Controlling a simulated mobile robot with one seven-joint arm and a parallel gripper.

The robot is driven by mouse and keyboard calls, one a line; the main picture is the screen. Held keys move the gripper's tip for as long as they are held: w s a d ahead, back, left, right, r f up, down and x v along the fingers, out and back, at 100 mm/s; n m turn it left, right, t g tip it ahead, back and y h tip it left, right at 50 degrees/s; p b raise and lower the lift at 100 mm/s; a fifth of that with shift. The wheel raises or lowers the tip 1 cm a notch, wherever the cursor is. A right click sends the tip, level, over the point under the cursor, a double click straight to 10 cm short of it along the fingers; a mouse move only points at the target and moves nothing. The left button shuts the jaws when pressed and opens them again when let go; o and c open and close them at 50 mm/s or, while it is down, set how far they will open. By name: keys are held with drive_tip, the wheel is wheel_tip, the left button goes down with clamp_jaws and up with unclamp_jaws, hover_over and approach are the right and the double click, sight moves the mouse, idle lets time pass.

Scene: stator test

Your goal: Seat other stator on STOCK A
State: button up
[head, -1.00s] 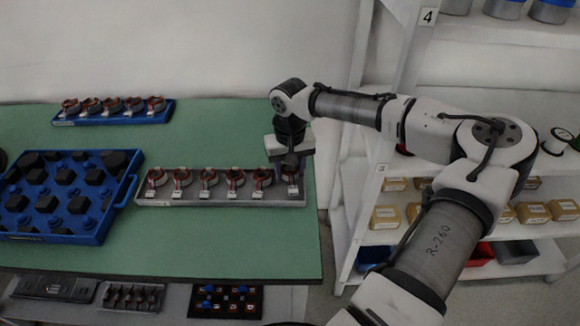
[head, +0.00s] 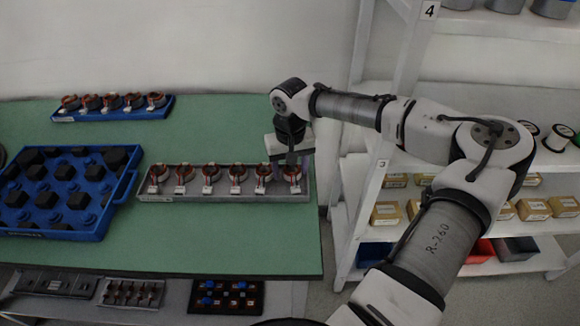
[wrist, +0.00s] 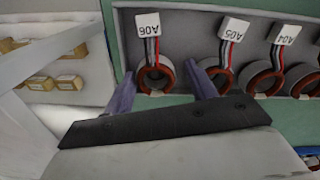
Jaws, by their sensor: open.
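The stator labelled A06 (wrist: 156,78), a grey ring with copper windings and red, black and white leads, sits at the end of the grey tray (wrist: 180,22). My gripper (wrist: 162,90) is open, with one finger on each side of it. Stators A05 (wrist: 222,72) and A04 (wrist: 262,75) sit beside it in the same row. In the head view my gripper (head: 291,160) is over the right end of the grey tray (head: 225,197), by the rightmost stator (head: 292,173). Several stators (head: 183,172) fill this row. No sign reading STOCK A is legible.
A blue rack (head: 140,115) with several stators stands at the back left. A large blue tray (head: 95,232) with dark blocks lies at left. Shelving (head: 365,200) with boxes stands right of the table. The green table front (head: 220,245) is clear.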

drive_tip(key=shift+r, duration=0.1)
drive_tip(key=shift+r+p, duration=2.4)
drive_tip(key=shift+r, duration=0.05)
drive_tip(key=o, duration=0.5)
drive_tip(key=shift+o, duration=0.2)
wheel_tip(320, 180, up, 14)
drive_tip(key=b, duration=0.3)
drive_tip(key=shift+f, duration=0.15)
